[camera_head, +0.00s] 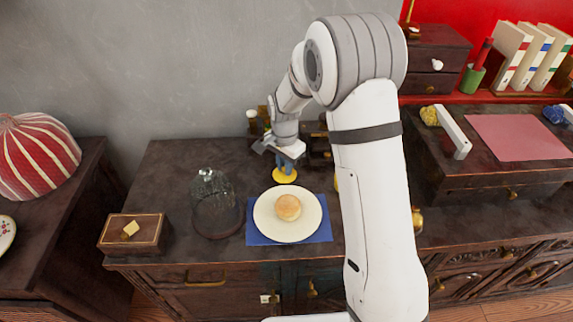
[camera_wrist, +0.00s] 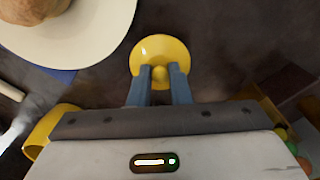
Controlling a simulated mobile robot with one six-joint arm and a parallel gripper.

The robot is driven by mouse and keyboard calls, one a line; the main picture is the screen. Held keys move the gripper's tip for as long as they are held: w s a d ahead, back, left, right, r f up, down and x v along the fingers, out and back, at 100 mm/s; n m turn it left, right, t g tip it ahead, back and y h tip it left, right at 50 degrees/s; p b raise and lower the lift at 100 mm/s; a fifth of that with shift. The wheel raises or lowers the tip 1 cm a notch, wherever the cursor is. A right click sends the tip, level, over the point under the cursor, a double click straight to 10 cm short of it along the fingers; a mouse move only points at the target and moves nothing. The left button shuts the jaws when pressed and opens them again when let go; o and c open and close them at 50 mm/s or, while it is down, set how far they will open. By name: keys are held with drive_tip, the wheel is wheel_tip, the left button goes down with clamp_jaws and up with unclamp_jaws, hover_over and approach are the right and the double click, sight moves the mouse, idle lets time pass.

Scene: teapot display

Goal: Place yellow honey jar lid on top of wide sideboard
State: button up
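The yellow honey jar lid (camera_head: 284,177) is a round disc with a small knob, just behind the plate over the wide sideboard (camera_head: 165,180). In the wrist view the lid (camera_wrist: 160,50) shows its knob between my two fingers. My gripper (camera_wrist: 160,74) points down, and its fingers appear to press on both sides of the knob. I cannot tell whether the lid rests on the sideboard or hangs slightly above it. A yellow jar (camera_wrist: 40,132) shows at the lower left of the wrist view, partly hidden by my gripper body.
A white plate (camera_head: 267,228) with a bun (camera_head: 288,207) lies on a blue mat (camera_head: 325,230). A glass dome (camera_head: 214,205) and a wooden box with butter (camera_head: 131,228) stand to the left. Dark items stand behind my gripper. The sideboard's back left is clear.

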drive_tip(key=o, duration=0.4)
wheel_tip(320, 180, up, 11)
drive_tip(key=p, duration=0.1)
drive_tip(key=s+d+r+n+t, duration=0.1)
drive_tip(key=s+d+r+n, duration=0.1)
drive_tip(key=s+d+r, duration=0.3)
drive_tip(key=s+d+r+n, duration=0.2)
drive_tip(key=s+d+r, duration=0.1)
drive_tip(key=s, duration=0.5)
drive_tip(key=s+d+n, duration=0.2)
drive_tip(key=s, duration=0.4)
drive_tip(key=s+d+n+t, duration=0.1)
drive_tip(key=s+d+n, duration=0.1)
drive_tip(key=s, duration=0.5)
drive_tip(key=shift+f+n, duration=0.4)
drive_tip(key=shift+n, duration=0.1)
